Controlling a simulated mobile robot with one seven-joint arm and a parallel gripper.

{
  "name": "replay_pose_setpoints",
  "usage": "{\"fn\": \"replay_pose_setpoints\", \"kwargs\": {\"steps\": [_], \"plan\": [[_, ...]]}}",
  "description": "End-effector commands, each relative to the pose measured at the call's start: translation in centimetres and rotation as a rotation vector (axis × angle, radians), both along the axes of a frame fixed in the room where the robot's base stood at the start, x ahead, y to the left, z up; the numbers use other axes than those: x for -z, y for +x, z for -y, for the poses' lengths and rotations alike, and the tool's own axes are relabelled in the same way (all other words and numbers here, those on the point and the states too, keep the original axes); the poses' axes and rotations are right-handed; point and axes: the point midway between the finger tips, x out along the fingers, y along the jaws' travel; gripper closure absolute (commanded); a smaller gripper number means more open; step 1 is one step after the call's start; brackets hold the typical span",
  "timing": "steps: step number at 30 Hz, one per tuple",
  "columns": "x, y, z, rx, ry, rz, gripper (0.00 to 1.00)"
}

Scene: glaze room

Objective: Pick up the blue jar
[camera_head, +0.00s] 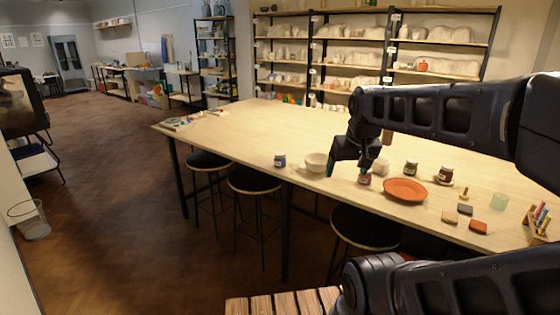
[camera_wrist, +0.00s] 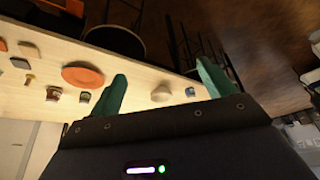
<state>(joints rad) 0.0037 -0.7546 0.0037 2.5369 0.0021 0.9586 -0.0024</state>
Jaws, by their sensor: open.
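The blue jar (camera_head: 280,160) stands upright on the long pale table, near its front edge and left of a cream bowl (camera_head: 316,162). It also shows in the wrist view (camera_wrist: 190,92), small, beside the bowl (camera_wrist: 161,94). My gripper (camera_head: 347,171) is over the table to the right of the bowl and apart from the blue jar. In the wrist view its two green fingers (camera_wrist: 162,72) are spread with nothing held between them.
A dark red jar (camera_head: 365,179) stands close to the gripper, beside an orange plate (camera_head: 404,190). Two more jars (camera_head: 411,168) (camera_head: 446,174) stand behind. Stools (camera_head: 254,181) line the table's front edge. The tabletop left of the blue jar is largely clear.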

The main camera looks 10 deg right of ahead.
Motion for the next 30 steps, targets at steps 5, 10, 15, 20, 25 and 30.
{"fn": "replay_pose_setpoints", "kwargs": {"steps": [5,10,15,20,25,30], "plan": [[-0.1,0.2,0.0,0.001,0.000,0.000,0.17],[-0.9,2.3,-0.1,0.008,0.004,-0.004,0.17],[-2.1,6.7,-0.2,0.027,0.014,-0.009,0.17],[-2.9,11.2,-0.4,0.046,0.019,-0.012,0.17],[-3.2,16.2,-0.7,0.067,0.025,-0.015,0.17],[-3.0,21.3,-1.2,0.088,0.028,-0.017,0.17]]}}
